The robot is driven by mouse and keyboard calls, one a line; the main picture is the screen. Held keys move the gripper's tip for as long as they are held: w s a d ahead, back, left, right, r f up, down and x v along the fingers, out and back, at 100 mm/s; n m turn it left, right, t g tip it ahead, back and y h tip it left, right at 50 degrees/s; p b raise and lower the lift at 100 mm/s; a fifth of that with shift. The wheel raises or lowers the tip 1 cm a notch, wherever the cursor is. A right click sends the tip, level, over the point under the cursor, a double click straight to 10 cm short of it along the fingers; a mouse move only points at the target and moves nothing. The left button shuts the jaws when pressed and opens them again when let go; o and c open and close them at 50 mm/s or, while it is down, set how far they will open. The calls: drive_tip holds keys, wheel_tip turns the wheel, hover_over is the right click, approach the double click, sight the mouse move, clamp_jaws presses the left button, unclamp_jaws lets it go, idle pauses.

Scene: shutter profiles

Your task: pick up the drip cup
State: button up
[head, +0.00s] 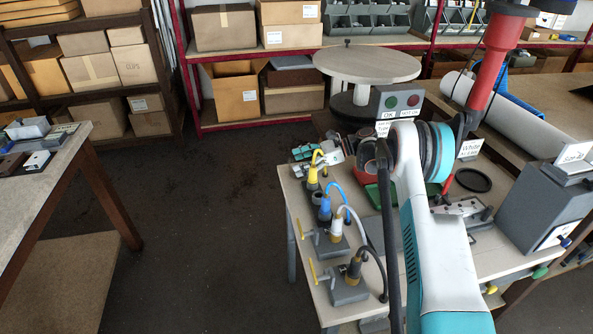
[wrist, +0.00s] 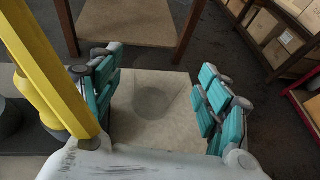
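My gripper (wrist: 160,80) is open in the wrist view, its teal-padded fingers wide apart with nothing between them. Beyond the fingers lies a pale surface with a faint darker round patch (wrist: 154,103); I cannot tell whether it is a mark, a shadow or an object. I cannot make out the drip cup for sure in either view. In the head view a flat black round dish (head: 473,180) lies on the workbench (head: 300,200), right of my arm. A red bowl-like thing (head: 367,171) stands partly hidden behind my arm.
Connectors with yellow, blue and white plugs (head: 335,238) line the bench's left side. A grey box (head: 545,205) stands at right, a button box (head: 398,101) behind. A round table (head: 366,65) and carton shelves stand farther back. Dark floor (head: 210,220) is clear at left.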

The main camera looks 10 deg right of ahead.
drive_tip(key=c, duration=0.9)
drive_tip(key=shift+o, duration=0.2)
drive_tip(key=shift+r, duration=0.15)
